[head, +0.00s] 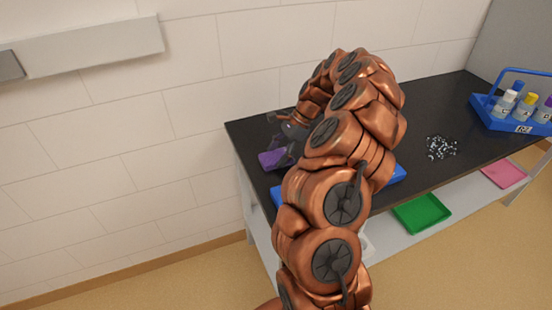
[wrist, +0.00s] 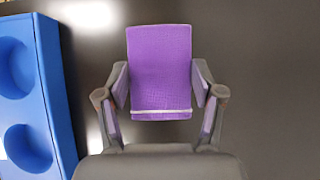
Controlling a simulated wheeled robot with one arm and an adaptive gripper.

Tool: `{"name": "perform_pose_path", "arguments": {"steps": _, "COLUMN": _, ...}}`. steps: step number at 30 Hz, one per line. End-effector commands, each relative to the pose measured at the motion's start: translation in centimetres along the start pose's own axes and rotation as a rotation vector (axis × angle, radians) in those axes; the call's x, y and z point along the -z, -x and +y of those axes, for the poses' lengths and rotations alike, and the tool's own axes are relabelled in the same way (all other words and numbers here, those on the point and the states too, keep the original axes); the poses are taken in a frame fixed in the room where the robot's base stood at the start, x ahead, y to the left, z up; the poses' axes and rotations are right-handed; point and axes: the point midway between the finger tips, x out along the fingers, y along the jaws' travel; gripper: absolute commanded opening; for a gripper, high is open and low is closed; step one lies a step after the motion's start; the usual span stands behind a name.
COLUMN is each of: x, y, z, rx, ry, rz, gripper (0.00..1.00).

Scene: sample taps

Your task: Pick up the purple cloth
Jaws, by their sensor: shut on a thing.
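The purple cloth (wrist: 160,65) is a flat folded rectangle with a pale edge, in the upper middle of the wrist view. My gripper (wrist: 160,88) has one finger against each side of the cloth and is shut on it. In the head view the cloth (head: 273,158) is at the left end of the black bench top, at the tip of my gripper (head: 290,143). My arm hides part of the gripper there. I cannot tell whether the cloth is touching the bench or just above it.
A blue rack with round holes (wrist: 60,90) stands left of the gripper in the wrist view. On the black bench (head: 425,115) lie small dark pieces (head: 441,147) and a blue carrier with bottles (head: 508,122). A green tray (head: 421,213) and pink tray (head: 504,173) are on the lower shelf.

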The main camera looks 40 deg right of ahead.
Motion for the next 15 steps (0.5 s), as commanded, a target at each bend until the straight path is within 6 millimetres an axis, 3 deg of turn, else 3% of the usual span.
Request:
{"name": "perform_pose_path", "arguments": {"steps": 7, "x": -0.2, "y": 0.3, "z": 0.0, "rx": 0.001, "ry": 0.000, "rz": 0.000, "gripper": 0.43}}
{"name": "perform_pose_path", "arguments": {"steps": 15, "x": -1.5, "y": 2.4, "z": 0.0, "rx": 0.001, "ry": 0.002, "rz": 0.001, "gripper": 0.43}}
